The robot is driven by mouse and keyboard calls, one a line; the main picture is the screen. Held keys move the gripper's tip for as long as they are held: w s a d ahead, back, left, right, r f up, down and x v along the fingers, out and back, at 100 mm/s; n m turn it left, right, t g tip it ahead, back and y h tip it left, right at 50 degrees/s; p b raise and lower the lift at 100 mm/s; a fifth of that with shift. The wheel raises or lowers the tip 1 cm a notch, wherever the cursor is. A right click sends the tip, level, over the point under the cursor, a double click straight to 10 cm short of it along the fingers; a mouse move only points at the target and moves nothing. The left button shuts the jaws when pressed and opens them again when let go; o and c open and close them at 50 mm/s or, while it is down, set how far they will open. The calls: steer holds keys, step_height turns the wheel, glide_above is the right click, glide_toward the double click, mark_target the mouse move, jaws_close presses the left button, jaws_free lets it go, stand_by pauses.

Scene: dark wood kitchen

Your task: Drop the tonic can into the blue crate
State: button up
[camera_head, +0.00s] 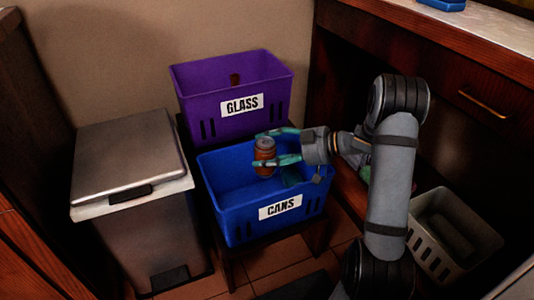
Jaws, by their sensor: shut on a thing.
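The tonic can (264,151) is brownish-orange with a pale top and is roughly upright. My gripper (274,147) is shut on it, with teal fingers on either side of the can. The can and gripper appear over the opening of the blue crate (235,222), which has a "CANS" label on its front. The can's exact height above the crate floor is hard to tell.
A purple crate (217,128) labelled "GLASS" stands behind the blue one, with a small brown thing inside. A metal-lidded bin (130,160) is at the left. A grey basket (437,262) is at the lower right, under the wooden counter (440,70).

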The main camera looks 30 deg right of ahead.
steer(key=o, duration=0.9)
steer(key=v, duration=1.2)
